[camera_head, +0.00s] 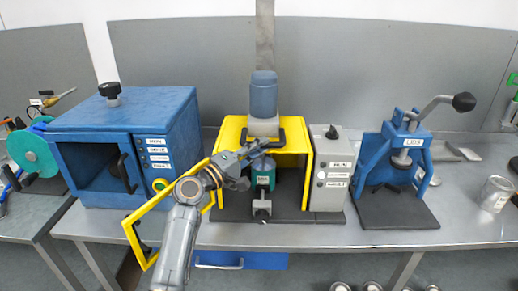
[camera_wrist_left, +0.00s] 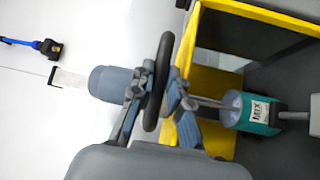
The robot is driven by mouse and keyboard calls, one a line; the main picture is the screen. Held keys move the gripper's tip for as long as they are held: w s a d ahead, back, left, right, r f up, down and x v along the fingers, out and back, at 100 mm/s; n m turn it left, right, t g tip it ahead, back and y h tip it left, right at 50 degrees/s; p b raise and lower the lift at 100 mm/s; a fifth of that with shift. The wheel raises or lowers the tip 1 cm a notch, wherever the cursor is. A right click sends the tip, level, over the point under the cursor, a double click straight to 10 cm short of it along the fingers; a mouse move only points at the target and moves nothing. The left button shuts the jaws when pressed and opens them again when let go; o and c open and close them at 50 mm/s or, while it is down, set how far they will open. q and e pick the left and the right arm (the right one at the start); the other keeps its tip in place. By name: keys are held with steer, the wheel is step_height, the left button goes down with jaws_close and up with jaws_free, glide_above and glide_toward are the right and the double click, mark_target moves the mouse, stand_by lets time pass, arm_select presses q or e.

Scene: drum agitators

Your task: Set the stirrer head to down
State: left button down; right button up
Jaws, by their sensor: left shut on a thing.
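The stirrer head (camera_head: 264,95) is a blue-grey motor on a grey block, high on a metal column above the yellow guard box (camera_head: 307,148). Its black handle (camera_head: 285,135) sits at the front. My left gripper (camera_head: 256,150) reaches in from the left and is shut on this handle. In the left wrist view, the fingers (camera_wrist_left: 160,98) are on either side of the black handle (camera_wrist_left: 165,50), with the motor (camera_wrist_left: 108,84) beyond. The stirrer shaft runs to a teal can (camera_head: 263,183) labelled MIX inside the box. My right gripper is out of view.
The guard's yellow door (camera_head: 134,238) stands open at the left front, near my arm. A blue oven (camera_head: 125,120) stands left, a grey control box (camera_head: 333,165) and a blue lever press (camera_head: 398,165) right.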

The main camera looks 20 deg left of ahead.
arm_select(q)
steer(key=c, duration=1.6)
jaws_free()
steer(key=shift+f, duration=0.4)
steer(key=shift+o, duration=0.2)
steer(key=shift+r, duration=0.15)
step_height(320, 180, up, 10)
